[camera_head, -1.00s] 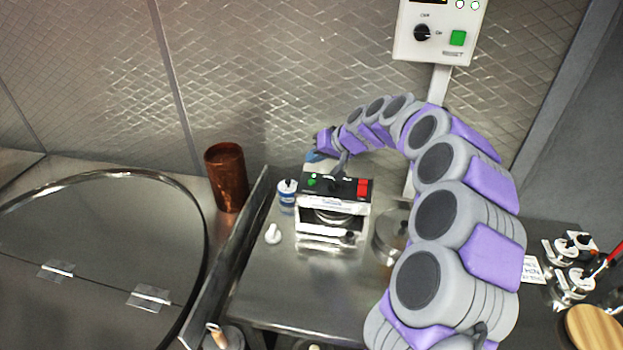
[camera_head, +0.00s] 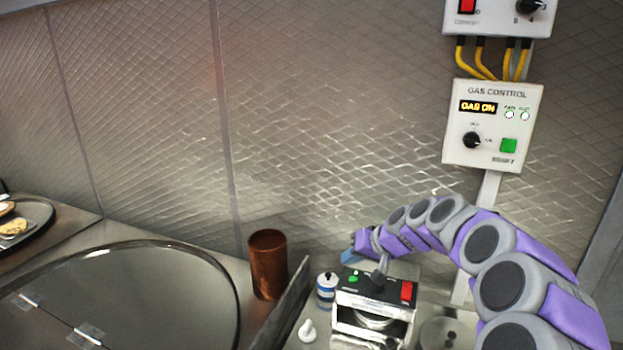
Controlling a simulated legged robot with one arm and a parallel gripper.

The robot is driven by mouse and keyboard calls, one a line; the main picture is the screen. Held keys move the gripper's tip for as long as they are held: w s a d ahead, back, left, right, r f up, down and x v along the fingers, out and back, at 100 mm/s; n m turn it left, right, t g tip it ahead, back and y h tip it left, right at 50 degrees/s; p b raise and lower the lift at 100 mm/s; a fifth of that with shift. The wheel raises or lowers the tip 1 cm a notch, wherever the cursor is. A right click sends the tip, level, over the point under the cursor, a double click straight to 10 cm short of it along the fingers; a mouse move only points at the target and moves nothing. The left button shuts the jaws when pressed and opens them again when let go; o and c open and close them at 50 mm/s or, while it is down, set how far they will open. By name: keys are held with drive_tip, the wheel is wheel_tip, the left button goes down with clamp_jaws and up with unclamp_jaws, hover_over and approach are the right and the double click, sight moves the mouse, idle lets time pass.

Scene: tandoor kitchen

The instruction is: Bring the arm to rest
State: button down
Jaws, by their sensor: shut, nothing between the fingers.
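My arm, purple and grey, curves in from the lower right. Its end, my gripper (camera_head: 381,272), points down over the top panel of a small metal appliance (camera_head: 372,310) with a green button and a red switch. The fingers are small in the picture and look shut with nothing held. I cannot tell whether the tip touches the panel.
A copper cup (camera_head: 268,264) stands left of a dark upright divider (camera_head: 291,301). A blue and white container (camera_head: 327,290) and a small white piece (camera_head: 307,331) are beside the appliance. A gas control box (camera_head: 493,126) hangs on the wall. A round lid (camera_head: 150,300) lies left.

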drive_tip(key=s+a+r+n+g+h, duration=0.1)
drive_tip(key=s+a+g, duration=0.15)
drive_tip(key=s, duration=0.75)
drive_tip(key=s+a+r+n+g+h, duration=0.1)
drive_tip(key=s+a, duration=0.3)
drive_tip(key=s, duration=0.7)
drive_tip(key=s+d+f+g+h, duration=0.1)
drive_tip(key=s+d+f, duration=0.1)
drive_tip(key=s, duration=0.7)
drive_tip(key=s+d+f+m+g+h, duration=0.1)
drive_tip(key=s+d+f+h, duration=0.1)
drive_tip(key=s, duration=0.7)
drive_tip(key=s+d+f+m+g+h, duration=0.1)
drive_tip(key=s+d, duration=0.3)
drive_tip(key=s, duration=0.5)
drive_tip(key=shift+s+d+f+g+h, duration=0.15)
drive_tip(key=shift+s+f+g+h, duration=0.2)
drive_tip(key=shift+g, duration=0.2)
drive_tip(key=c, duration=1.8)
unclamp_jaws()
drive_tip(key=shift+w, duration=0.15)
drive_tip(key=shift+c, duration=0.2)
